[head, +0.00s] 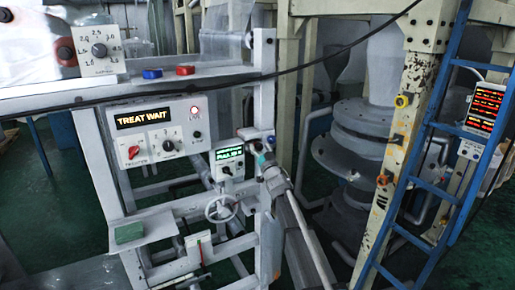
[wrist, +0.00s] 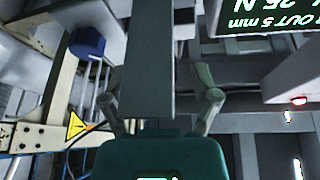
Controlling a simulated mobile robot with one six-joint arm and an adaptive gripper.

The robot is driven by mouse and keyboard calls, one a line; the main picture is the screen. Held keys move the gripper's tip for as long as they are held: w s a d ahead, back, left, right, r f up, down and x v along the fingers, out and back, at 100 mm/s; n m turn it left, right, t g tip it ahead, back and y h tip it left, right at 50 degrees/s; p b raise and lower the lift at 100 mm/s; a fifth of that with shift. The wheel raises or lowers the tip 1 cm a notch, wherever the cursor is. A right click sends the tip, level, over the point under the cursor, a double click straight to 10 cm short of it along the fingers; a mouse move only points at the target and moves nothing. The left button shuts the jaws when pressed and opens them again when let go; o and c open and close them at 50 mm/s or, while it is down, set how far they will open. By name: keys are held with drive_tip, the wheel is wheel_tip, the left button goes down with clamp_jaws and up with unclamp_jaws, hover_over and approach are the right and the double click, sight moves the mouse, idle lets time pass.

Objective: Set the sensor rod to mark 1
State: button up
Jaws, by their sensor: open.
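My gripper (head: 262,150) is at the grey machine frame, beside the small green-lit display box (head: 230,158). In the wrist view my gripper (wrist: 159,78) is open, with one finger on each side of a grey upright bar (wrist: 152,45). I cannot tell whether the fingers touch this bar, or whether it is the sensor rod or part of the frame. No numbered rod marks are readable. A display (wrist: 262,18) at the top right of the wrist view shows upside-down text, reading OUT 5 mm and a value in N.
A TREAT WAIT panel (head: 152,117) with knobs is left of my gripper, and a handwheel (head: 221,208) is below. A blue ladder (head: 420,150) stands right. A dark cable (head: 300,62) crosses above. A blue knob (wrist: 87,42) is near the left finger.

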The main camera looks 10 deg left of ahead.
clamp_jaws()
drive_tip(key=s+d, duration=0.2)
drive_tip(key=s, duration=0.1)
drive_tip(key=shift+s+d, duration=0.15)
idle(0.3)
unclamp_jaws()
idle(0.4)
